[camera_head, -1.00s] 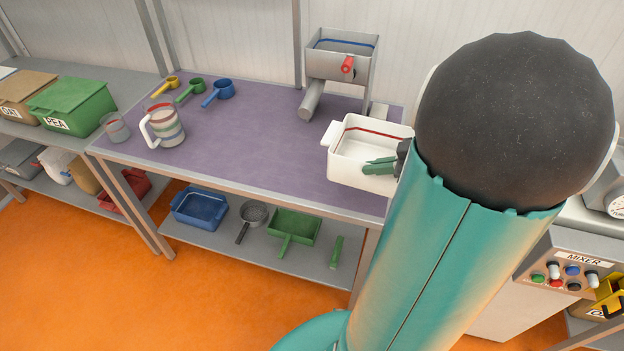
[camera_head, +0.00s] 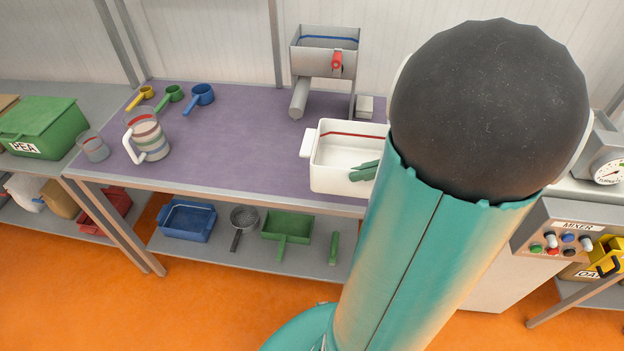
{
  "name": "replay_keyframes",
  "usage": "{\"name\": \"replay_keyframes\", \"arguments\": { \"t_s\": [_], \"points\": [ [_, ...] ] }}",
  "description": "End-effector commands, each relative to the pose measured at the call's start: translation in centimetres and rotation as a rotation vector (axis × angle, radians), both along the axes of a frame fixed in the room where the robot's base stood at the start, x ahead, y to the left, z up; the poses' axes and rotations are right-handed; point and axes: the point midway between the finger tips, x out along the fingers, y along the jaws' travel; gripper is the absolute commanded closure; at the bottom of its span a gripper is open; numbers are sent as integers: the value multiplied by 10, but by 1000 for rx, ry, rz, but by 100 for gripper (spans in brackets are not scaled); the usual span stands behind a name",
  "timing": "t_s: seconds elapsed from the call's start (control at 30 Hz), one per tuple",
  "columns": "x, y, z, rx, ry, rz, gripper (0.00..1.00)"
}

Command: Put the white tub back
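The white tub (camera_head: 322,180) is at the right end of the purple-topped table, near its front edge. It is upright, with a lug on its left end and a red line along its inner back wall. Its right end is hidden behind my arm. No contents show in the part I can see. My gripper (camera_head: 364,172) shows only as green fingers poking out from behind my arm, over the right part of the tub. The views do not settle whether the fingers are closed on the tub or whether the tub rests on the table.
A metal hopper (camera_head: 324,61) with a red handle and a chute stands behind the tub. A striped jug (camera_head: 148,138), a clear cup (camera_head: 93,147) and coloured scoops (camera_head: 171,99) are on the left. The purple table top (camera_head: 235,135) is clear in the middle. A mixer panel (camera_head: 568,235) stands right.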

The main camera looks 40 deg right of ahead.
Motion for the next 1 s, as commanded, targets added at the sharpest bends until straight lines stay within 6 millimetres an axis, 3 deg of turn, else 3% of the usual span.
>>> {"name": "replay_keyframes", "arguments": {
  "t_s": [0.43, 0.6, 1.0],
  "points": [
    [87, 16, -41, 2, 2, 7, 100],
    [112, 20, -73, 3, 2, 3, 100],
    [136, 25, -112, 3, 3, -1, 100]
  ]
}}
